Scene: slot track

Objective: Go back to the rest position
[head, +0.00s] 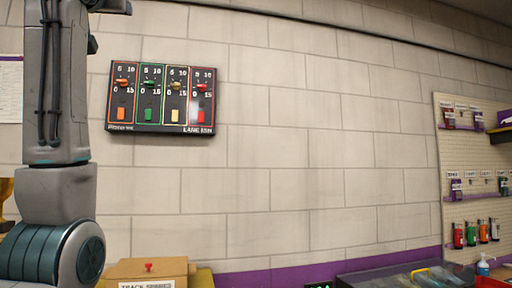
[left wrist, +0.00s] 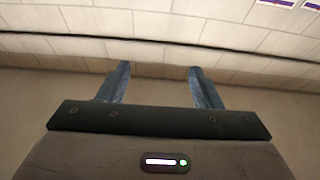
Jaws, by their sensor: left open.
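My left arm (head: 55,130) rises along the left side of the head view, in front of the wall. Its gripper is out of the head view. In the left wrist view my left gripper (left wrist: 160,82) is open, its two blue fingers wide apart with nothing between them. My right arm and right gripper are not in view.
A lane board (head: 162,98) with coloured knobs hangs on the wall. A pegboard (head: 475,150) with small packs stands at the right, near a pump bottle (head: 483,265).

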